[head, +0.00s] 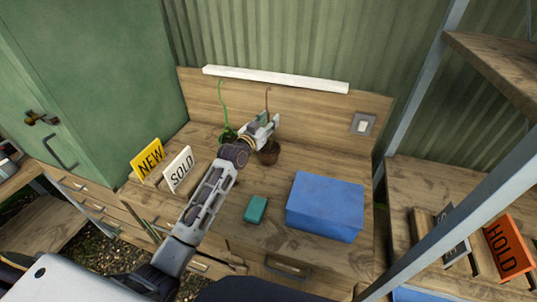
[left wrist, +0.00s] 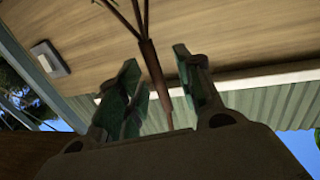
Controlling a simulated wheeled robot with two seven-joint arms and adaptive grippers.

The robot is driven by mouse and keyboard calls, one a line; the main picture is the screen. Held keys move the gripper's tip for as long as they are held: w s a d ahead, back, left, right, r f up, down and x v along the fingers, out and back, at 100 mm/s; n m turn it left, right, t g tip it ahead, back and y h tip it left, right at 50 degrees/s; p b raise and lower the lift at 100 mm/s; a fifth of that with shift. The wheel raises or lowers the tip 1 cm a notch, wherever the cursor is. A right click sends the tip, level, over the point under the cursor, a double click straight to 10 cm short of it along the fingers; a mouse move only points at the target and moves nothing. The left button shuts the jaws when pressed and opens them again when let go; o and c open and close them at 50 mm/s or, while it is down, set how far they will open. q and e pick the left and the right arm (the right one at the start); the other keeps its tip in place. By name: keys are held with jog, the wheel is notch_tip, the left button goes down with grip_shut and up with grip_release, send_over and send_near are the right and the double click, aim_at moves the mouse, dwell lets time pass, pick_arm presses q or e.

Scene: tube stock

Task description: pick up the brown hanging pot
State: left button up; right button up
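The brown hanging pot (head: 269,156) stands on the wooden bench, partly behind my left gripper, with its thin brown hanger rising above. My left gripper (head: 267,122) is at the height of the hanger, above the pot's rim. In the left wrist view, the brown hanger (left wrist: 153,70) runs between the two teal-padded fingers of the left gripper (left wrist: 160,88), which stand apart with gaps beside it. The pot's body is not clear in that view. My right gripper is not in view.
A green hanging pot (head: 228,136) stands just left of the gripper. NEW (head: 147,160) and SOLD (head: 179,168) signs, a teal box (head: 255,209) and a blue box (head: 325,206) are on the bench. A wooden back panel (head: 318,108) rises close behind.

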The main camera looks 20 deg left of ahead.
pick_arm(q)
grip_shut()
dwell(0.4)
jog(key=shift+r, duration=0.15)
jog(key=shift+r+b, duration=0.35)
jog(key=shift+r, duration=4.55)
